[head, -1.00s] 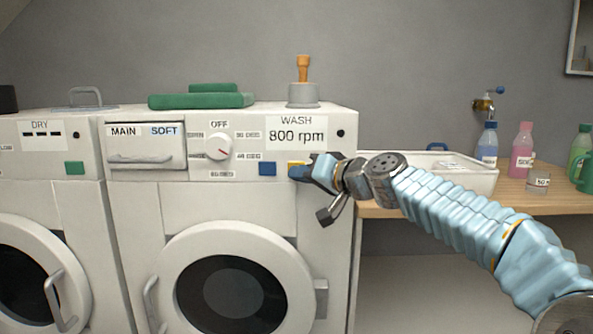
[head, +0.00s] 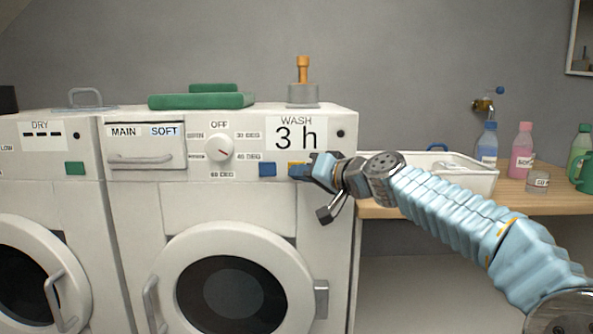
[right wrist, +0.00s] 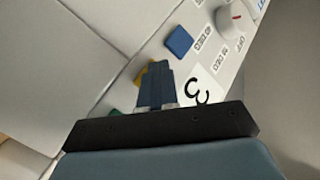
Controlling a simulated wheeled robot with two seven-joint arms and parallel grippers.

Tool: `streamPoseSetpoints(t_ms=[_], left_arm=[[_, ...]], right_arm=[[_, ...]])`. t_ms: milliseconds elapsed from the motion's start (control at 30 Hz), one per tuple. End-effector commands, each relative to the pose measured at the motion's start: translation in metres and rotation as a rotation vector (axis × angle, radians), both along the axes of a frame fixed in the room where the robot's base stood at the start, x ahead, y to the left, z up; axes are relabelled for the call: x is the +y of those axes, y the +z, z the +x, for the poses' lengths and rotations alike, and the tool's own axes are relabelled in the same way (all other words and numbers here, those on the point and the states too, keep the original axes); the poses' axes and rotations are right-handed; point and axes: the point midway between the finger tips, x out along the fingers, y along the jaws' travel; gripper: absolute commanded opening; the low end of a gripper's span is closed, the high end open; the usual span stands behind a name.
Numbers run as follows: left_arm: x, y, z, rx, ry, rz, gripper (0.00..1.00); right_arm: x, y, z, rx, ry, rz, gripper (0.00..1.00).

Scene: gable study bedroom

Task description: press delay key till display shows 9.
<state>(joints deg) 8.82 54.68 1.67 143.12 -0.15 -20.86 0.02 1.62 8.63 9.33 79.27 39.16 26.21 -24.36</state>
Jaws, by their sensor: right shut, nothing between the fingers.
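The washer's display (head: 297,134) reads "WASH 3 h" in the head view; part of it, with a "3", shows in the right wrist view (right wrist: 197,92). Below the display are a blue key (head: 267,169) and a yellow key (head: 294,164), the yellow one partly covered by my right gripper (head: 296,172). In the right wrist view the gripper's shut, empty fingers (right wrist: 157,68) lie over the yellow key (right wrist: 140,75); a green key (right wrist: 115,113) shows beside them. I cannot tell whether the tips touch a key. No key label is readable. My left gripper is out of view.
The washer's dial (head: 219,148) and drawer (head: 145,147) are left of the keys. A dryer (head: 50,185) stands farther left. Green folded cloth (head: 200,101) and a plunger-like tool (head: 303,80) are on top. A white tray (head: 470,178) and bottles stand on the right shelf.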

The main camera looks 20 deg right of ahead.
Motion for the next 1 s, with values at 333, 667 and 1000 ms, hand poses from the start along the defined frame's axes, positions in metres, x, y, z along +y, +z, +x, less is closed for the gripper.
streamPoseSetpoints(t_ms=[333, 667, 1000], left_arm=[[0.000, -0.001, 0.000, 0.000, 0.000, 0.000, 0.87], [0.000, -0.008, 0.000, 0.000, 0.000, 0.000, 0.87], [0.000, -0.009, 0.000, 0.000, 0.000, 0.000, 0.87]], right_arm=[[0.000, 0.000, -0.001, 0.000, -0.001, 0.000, 0.00], [0.004, -0.001, -0.015, -0.001, 0.000, -0.001, 0.00], [0.005, -0.001, -0.017, 0.000, 0.000, -0.001, 0.00]])
